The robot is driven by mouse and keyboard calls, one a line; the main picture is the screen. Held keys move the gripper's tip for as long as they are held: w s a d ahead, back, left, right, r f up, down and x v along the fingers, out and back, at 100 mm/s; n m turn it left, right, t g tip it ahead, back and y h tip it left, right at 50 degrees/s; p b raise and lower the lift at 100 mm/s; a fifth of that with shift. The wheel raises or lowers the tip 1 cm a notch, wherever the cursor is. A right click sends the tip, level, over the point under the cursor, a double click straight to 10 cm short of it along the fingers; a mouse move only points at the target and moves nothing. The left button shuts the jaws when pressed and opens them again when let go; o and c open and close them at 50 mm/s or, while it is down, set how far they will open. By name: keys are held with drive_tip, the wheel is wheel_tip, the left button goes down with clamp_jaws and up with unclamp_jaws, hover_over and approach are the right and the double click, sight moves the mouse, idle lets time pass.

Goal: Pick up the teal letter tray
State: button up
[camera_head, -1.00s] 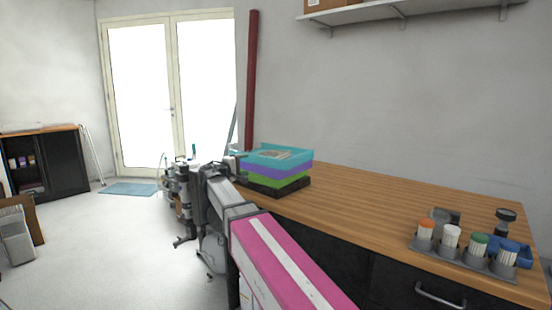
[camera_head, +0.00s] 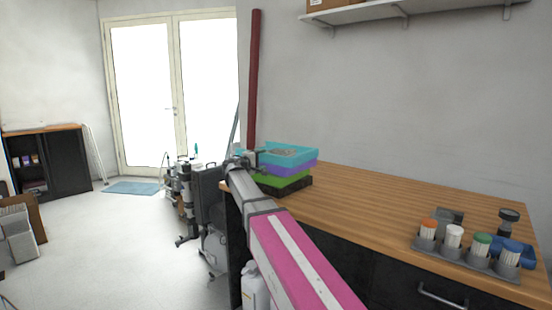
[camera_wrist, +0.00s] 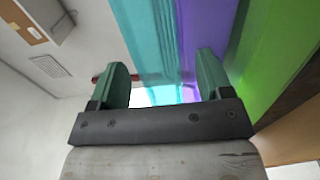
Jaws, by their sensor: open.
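The teal letter tray (camera_head: 294,151) is the top one of a stack at the far left end of the wooden counter. Something greyish lies in it. In the wrist view the teal tray (camera_wrist: 147,40) runs between the fingers' directions, beside the purple tray. My gripper (camera_wrist: 165,85) is open, with its two green fingers apart and nothing held. In the head view my gripper (camera_head: 245,158) is at the left side of the stack, partly hidden by my arm. I cannot tell whether a finger touches the tray.
Under the teal tray are a purple tray (camera_head: 300,169), a green tray (camera_head: 280,181) and a dark tray (camera_head: 303,184). The counter (camera_head: 380,206) is clear until a grey holder with capped containers (camera_head: 465,258) at right. A dark red post (camera_head: 253,80) stands behind the stack.

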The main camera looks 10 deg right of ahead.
drive_tip(key=c, duration=1.1)
